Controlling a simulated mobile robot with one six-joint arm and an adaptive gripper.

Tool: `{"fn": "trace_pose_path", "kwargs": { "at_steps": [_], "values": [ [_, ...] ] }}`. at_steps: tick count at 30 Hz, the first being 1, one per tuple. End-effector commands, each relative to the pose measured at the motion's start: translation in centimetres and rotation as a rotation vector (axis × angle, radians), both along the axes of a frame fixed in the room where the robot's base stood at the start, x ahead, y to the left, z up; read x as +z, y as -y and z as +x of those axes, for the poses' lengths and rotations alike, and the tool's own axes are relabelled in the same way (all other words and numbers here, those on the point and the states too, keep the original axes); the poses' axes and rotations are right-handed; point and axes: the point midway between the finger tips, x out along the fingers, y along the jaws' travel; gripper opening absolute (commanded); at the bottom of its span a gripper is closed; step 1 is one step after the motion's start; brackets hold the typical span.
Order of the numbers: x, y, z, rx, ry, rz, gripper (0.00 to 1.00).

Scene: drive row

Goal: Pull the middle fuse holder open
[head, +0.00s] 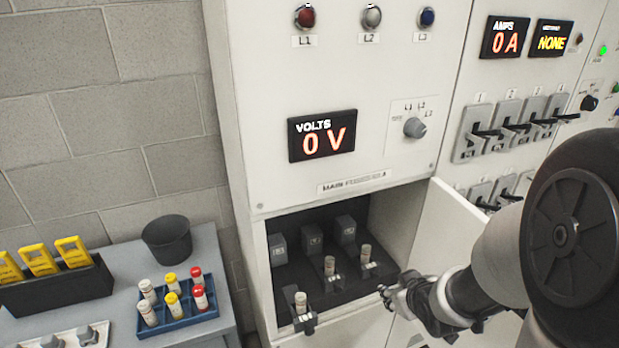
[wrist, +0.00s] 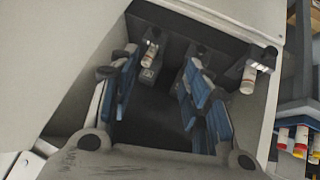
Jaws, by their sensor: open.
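Three fuse holders stand in the open compartment under the voltmeter, each with a pale fuse showing. The middle fuse holder (head: 330,270) and the right one (head: 368,266) sit about level; the left one (head: 303,322) sticks out farther toward the front. My gripper (head: 386,291) is at the compartment's front right, apart from the middle holder. In the wrist view its blue-padded fingers (wrist: 162,78) are spread with nothing held. A fuse (wrist: 150,50) shows beyond them near the left finger; I cannot tell whether it is the middle or right one. The left holder's fuse (wrist: 248,78) is outside the right finger.
The compartment door (head: 462,235) is swung open at right, close to my arm. A grey side table (head: 115,262) at left bears a blue fuse rack (head: 180,318), a dark bucket (head: 167,240) and yellow items in a black box. The voltmeter (head: 322,136) reads 0 V.

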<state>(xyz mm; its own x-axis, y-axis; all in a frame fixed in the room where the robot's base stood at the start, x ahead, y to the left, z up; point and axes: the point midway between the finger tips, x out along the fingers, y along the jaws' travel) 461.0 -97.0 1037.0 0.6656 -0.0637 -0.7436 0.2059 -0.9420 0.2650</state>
Motion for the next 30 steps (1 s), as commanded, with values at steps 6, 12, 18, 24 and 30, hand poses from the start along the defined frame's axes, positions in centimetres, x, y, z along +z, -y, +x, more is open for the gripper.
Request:
{"fn": "trace_pose_path", "kwargs": {
  "at_steps": [6, 12, 18, 24, 30],
  "values": [
    [-7.7, -0.9, 1.4, 0.125, 0.108, 0.102, 0.44],
    [-12.0, -3.0, 0.4, 0.176, 0.257, 0.253, 0.44],
    [-13.2, -4.2, -0.9, 0.167, 0.369, 0.36, 0.44],
    [-13.5, -4.7, -0.6, 0.164, 0.402, 0.383, 0.44],
    [-14.8, -5.7, 2.2, 0.169, 0.402, 0.382, 0.44]
  ]
}}
